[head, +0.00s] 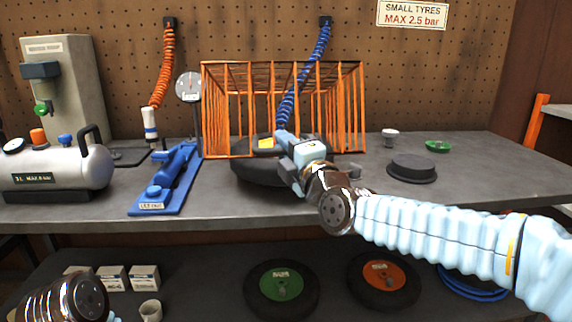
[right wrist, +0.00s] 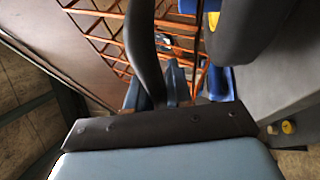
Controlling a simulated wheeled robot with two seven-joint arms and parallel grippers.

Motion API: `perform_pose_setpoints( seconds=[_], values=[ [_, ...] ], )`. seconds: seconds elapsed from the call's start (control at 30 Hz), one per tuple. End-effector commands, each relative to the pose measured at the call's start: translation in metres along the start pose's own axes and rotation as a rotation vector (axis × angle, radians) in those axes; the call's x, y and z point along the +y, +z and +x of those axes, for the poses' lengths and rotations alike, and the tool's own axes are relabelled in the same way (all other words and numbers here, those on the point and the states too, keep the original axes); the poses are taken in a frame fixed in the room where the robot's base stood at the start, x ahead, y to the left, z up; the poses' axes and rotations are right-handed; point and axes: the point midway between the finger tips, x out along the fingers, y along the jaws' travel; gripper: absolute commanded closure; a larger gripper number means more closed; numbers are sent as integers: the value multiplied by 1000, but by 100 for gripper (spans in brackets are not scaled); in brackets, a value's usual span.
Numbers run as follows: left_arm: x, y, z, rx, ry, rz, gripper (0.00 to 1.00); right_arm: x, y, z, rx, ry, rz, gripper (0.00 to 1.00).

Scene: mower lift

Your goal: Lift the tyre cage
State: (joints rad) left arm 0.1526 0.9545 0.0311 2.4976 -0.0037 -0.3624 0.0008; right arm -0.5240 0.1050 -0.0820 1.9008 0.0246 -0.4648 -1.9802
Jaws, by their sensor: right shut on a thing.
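The tyre cage (head: 356,110), a box of orange bars, stands in the middle of the head view. A black tyre (head: 250,174) with a yellow hub mark (head: 265,143) lies on the bench at its lower front and sticks out below the cage's front lower edge. My right gripper (head: 288,148) is at that lower front edge, shut, and covers its own grip point. In the right wrist view, orange cage bars (right wrist: 95,40) run close beside the jaws. My left arm shows only at the lower left; its jaws are not seen.
A blue coiled hose (head: 318,50) comes down to my right gripper. A gauge (head: 188,86) and a blue tool (head: 165,180) stand left of the cage. A silver air tank (head: 75,168) is farther left. A black disc (head: 412,168) lies right. Tyres lie on the lower shelf.

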Motion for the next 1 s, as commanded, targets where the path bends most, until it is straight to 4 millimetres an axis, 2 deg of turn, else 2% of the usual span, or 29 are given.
perform_pose_setpoints(
  seconds=[0.03,0.1,0.4,0.6,0.97,1.0],
  values=[
    [5,0,-12,-1,0,0,57,19,4,9,-1,3,-2,100],
    [6,0,-16,-1,1,1,57,32,8,19,-1,3,-2,100],
    [8,0,-19,-2,2,2,57,69,22,53,0,0,-4,100],
    [8,0,-20,-3,2,2,57,77,26,62,0,-3,-3,100],
    [8,0,-20,-3,2,2,57,77,26,63,0,-6,-3,100],
    [8,0,-20,-3,2,2,57,76,26,63,0,-7,-3,78]
  ],
)
